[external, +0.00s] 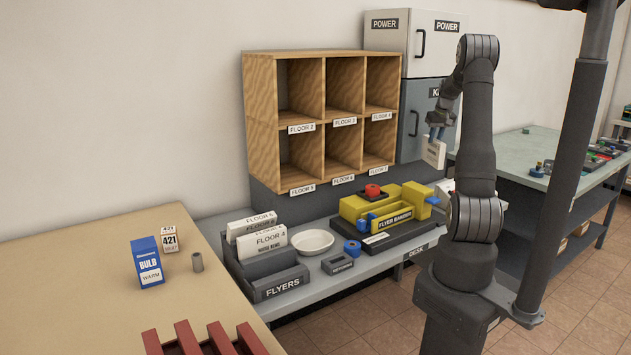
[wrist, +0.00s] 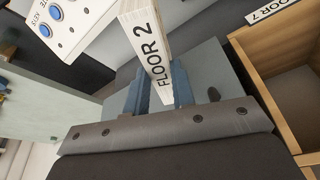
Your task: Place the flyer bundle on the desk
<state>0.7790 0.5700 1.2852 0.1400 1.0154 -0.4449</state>
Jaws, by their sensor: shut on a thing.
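My gripper (external: 437,132) is shut on a white flyer bundle (external: 434,153), held raised in front of the cabinets, right of the pigeonholes. In the wrist view the flyer bundle (wrist: 143,38) reads FLOOR 2 and sits between my blue fingers (wrist: 155,88). The grey desk (external: 325,291), with a DESK label on its front edge, lies lower and to the left. The bundle is well above the desk and apart from it. My arm hides the desk's right end.
On the desk stand a FLYERS holder (external: 277,284) with several bundles, a white dish (external: 312,242), a blue tape roll (external: 352,247) and a yellow flyer bander (external: 392,212). Wooden pigeonholes (external: 262,110) rise behind. In the wrist view, a panel with blue buttons (wrist: 75,22) is close by.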

